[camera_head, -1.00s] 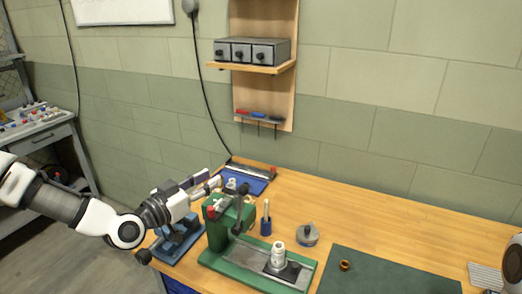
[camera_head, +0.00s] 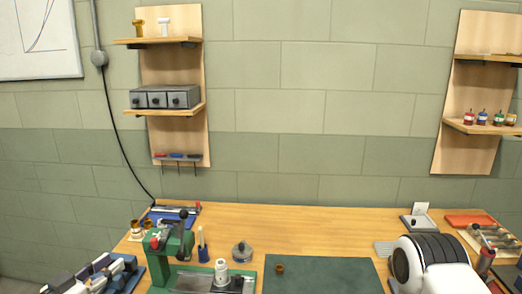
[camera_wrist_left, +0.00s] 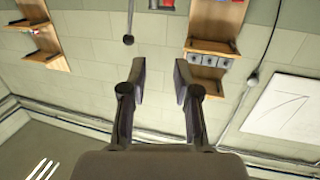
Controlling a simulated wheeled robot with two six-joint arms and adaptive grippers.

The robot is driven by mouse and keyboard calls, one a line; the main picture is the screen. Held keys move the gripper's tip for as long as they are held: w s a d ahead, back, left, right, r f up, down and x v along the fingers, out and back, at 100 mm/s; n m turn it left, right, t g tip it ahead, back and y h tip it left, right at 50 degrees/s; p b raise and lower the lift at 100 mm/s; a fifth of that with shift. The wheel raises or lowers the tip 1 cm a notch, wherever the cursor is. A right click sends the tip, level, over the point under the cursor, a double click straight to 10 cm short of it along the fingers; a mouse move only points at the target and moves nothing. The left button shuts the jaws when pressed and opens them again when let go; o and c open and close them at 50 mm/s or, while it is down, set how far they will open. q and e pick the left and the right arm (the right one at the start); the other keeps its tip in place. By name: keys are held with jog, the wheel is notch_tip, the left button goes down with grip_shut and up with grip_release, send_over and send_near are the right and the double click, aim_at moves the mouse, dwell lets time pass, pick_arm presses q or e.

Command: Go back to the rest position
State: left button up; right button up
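My left gripper (camera_head: 98,272) is low at the left edge of the bench in the head view, partly cut off by the bottom of the picture. In the left wrist view its two fingers (camera_wrist_left: 160,82) stand apart with nothing between them, and the wall lies beyond. My right arm (camera_head: 435,262) shows at the lower right of the head view as a white and black link. Its gripper is out of the picture.
A green press (camera_head: 168,243) stands near the left gripper, with a white bottle (camera_head: 221,270) on its base. A blue fixture (camera_head: 133,277) is beside that gripper. A green mat (camera_head: 325,272) lies mid-bench. Wall shelves (camera_head: 160,112) hang behind.

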pick_arm(q)
jog(key=s+d+f+m+g+b, duration=0.1)
jog(key=s+d+f+g, duration=0.25)
jog(key=f, duration=0.65)
jog(key=s+d+f+g+y+b, duration=0.1)
jog(key=s+d+f+g, duration=0.3)
jog(key=f, duration=0.6)
jog(key=s+d+f+m+g+b, duration=0.1)
jog(key=s+d+f+g, duration=0.3)
jog(key=f, duration=0.6)
jog(key=s+a+f+n+g+y, duration=0.2)
jog(key=s+f+n, duration=0.1)
jog(key=s, duration=0.5)
jog(key=s+a+f+n+g+y, duration=0.1)
jog(key=s+f+n+g+y, duration=0.1)
jog(key=s+f, duration=0.3)
jog(key=s+n, duration=0.1)
jog(key=s, duration=0.2)
jog(key=shift+s+a+f+g, duration=0.25)
jog(key=shift+a+f+g, duration=0.05)
jog(key=shift+a+g, duration=0.05)
